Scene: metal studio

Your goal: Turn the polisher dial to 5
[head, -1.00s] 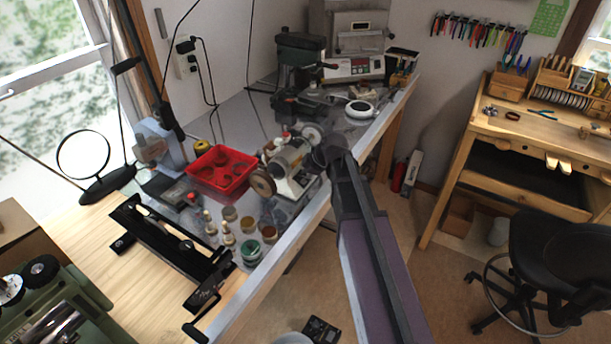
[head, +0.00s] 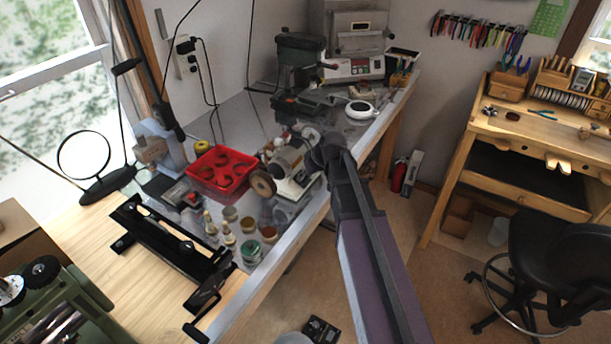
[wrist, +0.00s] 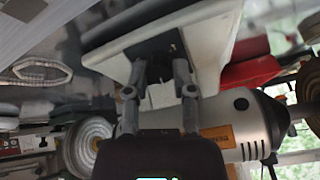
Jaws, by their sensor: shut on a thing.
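The polisher (head: 287,157) stands near the front edge of the grey bench, with a buffing wheel at each end. In the wrist view its silver motor body (wrist: 245,118) shows low on the right and its pale base (wrist: 212,55) at the top. My gripper (wrist: 160,68) has its two fingers at the dark front panel of that base. They are shut on the dial (wrist: 158,50), which is dark and mostly hidden between the fingertips. The dial's numbers and pointer cannot be read. In the head view my wrist hides the fingers and the dial.
A red tray (head: 221,171) lies left of the polisher, and several small jars stand in front of it. A drill press (head: 298,70) and a kiln (head: 350,45) stand farther back. Open floor lies right of the bench edge.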

